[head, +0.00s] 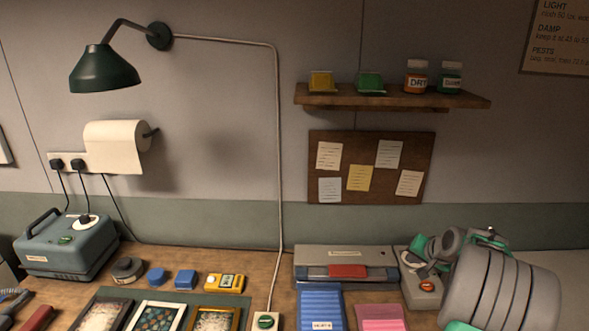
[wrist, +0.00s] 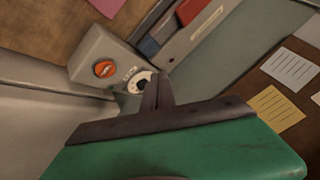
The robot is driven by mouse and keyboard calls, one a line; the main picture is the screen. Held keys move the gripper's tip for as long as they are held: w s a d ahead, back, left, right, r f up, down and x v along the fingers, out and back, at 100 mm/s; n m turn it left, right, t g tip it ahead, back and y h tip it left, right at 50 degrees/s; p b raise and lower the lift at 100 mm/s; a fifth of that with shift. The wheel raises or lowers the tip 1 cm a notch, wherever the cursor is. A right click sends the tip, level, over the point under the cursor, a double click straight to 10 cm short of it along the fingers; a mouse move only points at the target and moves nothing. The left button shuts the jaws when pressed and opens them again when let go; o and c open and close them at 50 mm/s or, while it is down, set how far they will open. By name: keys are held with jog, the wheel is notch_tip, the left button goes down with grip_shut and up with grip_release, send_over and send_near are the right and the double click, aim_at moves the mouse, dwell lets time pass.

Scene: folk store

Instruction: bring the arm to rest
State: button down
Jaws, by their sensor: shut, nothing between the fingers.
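My arm stands at the right of the head view, with its large grey ribbed link in front. The fingers of my gripper (wrist: 157,90) show in the wrist view as dark jaws on a green body. They are together and empty. Beyond the fingertips in the wrist view is a grey box (wrist: 97,58) with an orange knob and a dial. I cannot tell the gap between the fingers and the box. In the head view this box (head: 419,292) stands beside my arm, partly hidden by it. The fingertips cannot be made out in the head view.
A grey machine (head: 345,258) with a red block stands left of the box. Blue (head: 320,300) and pink (head: 382,318) packs lie in front. A shelf (head: 390,98) with jars and a pinboard (head: 368,140) are on the wall. A green lamp (head: 105,70) hangs at left.

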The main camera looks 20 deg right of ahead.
jog(key=s+a+r+n+g+y, duration=0.1)
jog(key=s+a+r+n, duration=0.2)
jog(key=a, duration=0.9)
jog(key=a+r+n+g, duration=0.15)
jog(key=a+r, duration=0.25)
jog(key=a, duration=0.7)
jog(key=s+a+n+g, duration=0.1)
jog(key=s+a+n, duration=0.4)
jog(key=s+a, duration=0.9)
jog(key=shift+s, duration=0.6)
jog(key=shift+g, duration=0.25)
